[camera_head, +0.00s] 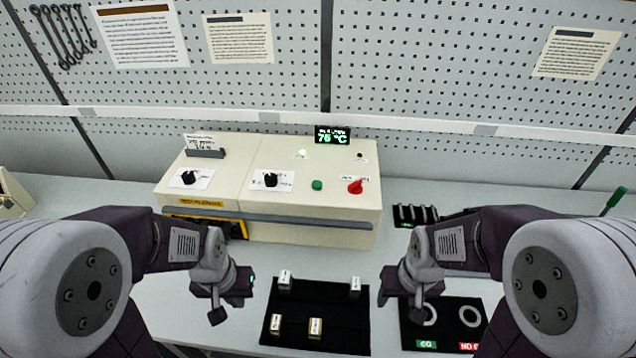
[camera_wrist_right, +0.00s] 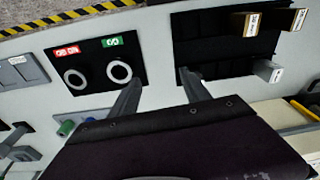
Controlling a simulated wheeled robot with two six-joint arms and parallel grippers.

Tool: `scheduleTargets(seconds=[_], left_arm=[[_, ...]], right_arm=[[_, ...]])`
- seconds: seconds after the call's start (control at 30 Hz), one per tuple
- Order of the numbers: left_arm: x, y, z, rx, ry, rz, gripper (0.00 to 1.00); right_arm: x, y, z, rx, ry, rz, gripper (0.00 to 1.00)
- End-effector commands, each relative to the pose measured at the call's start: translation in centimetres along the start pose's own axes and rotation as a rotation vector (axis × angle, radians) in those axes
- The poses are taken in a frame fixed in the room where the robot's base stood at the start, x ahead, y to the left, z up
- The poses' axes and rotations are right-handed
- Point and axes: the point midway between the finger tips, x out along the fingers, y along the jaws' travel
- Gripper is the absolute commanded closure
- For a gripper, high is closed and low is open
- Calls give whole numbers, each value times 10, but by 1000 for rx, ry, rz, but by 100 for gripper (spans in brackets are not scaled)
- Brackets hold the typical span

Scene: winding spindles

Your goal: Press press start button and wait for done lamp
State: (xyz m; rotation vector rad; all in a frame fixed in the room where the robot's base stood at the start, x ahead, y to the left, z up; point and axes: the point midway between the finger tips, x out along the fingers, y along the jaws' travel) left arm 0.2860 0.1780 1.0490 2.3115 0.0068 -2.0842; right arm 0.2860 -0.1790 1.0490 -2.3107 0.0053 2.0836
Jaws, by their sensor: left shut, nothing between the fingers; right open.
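A cream machine (camera_head: 310,215) stands at the back of the bench. A green button (camera_head: 317,185) is on its top, left of a red switch knob (camera_head: 355,186). My left gripper (camera_head: 222,312) is shut and empty in front of the machine, left of the black mat. My right gripper (camera_head: 398,298) is open and empty, near the gap between the two mats; its parted fingers (camera_wrist_right: 160,90) show in the right wrist view.
A black mat (camera_head: 290,338) holds several small labelled blocks. Another black mat (camera_head: 412,335) has two rings and green and red labels. A display (camera_head: 332,135) reads 75 °C. Two black knobs (camera_head: 271,180) (camera_head: 189,178) sit left of the button. A black rack (camera_head: 415,215) stands right of the machine.

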Motion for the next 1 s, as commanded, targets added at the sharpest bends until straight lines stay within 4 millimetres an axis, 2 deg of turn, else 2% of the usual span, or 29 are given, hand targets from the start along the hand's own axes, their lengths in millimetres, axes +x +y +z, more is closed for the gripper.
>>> scheduleTargets(seconds=[0.23, 0.43, 1.0], left_arm=[[0, 0, 0, 0, 0, 0, 100], [0, 0, 0, 0, 0, 0, 100], [0, 0, 0, 0, 0, 0, 100]], right_arm=[[0, 0, 0, 0, 0, 0, 45], [0, 0, 0, 0, 0, 0, 100], [0, 0, 0, 0, 0, 0, 100]])
